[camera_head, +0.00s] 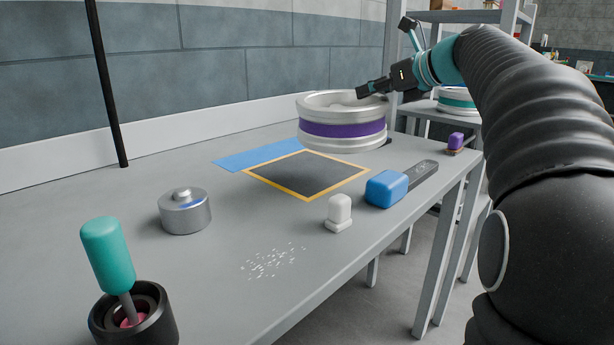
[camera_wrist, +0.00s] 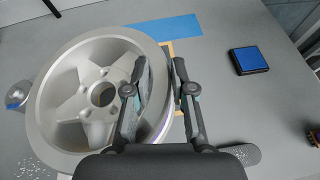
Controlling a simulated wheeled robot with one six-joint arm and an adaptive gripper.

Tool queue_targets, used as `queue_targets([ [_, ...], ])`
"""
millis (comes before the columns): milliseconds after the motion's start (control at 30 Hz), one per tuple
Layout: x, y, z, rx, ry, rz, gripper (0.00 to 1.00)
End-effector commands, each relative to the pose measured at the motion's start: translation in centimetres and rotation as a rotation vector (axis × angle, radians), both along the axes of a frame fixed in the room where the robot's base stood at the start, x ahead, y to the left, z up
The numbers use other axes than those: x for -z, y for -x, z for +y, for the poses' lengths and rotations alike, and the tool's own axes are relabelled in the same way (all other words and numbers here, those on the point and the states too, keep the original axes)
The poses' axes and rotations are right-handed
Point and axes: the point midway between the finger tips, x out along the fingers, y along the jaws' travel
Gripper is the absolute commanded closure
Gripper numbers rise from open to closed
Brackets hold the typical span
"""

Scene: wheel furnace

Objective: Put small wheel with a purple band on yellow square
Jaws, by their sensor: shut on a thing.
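The small wheel with a purple band (camera_head: 343,128) is silver and hangs above the table in the head view. In the wrist view its spoked face (camera_wrist: 98,92) fills the left half. My gripper (camera_head: 372,88) is shut on the wheel's rim, with one finger inside and one outside; the fingers also show in the wrist view (camera_wrist: 160,75). The yellow square (camera_head: 308,198) is a yellow outline around a dark patch on the table.
A blue strip (camera_head: 243,158) lies beside the square. Another wheel with a teal band (camera_head: 456,103) sits behind.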

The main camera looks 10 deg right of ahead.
Motion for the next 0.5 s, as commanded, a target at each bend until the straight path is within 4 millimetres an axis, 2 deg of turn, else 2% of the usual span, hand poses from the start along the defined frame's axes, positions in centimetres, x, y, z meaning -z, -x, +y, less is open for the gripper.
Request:
queue_targets([
  [233,-0.9,-1.6,-2.1,-0.025,-0.026,0.025,1.0],
  [400,-0.8,-2.8,-3.6,-0.049,-0.044,0.04,1.0],
  [500,-0.3,-3.3,-3.8,-0.058,-0.05,0.045,1.0],
])
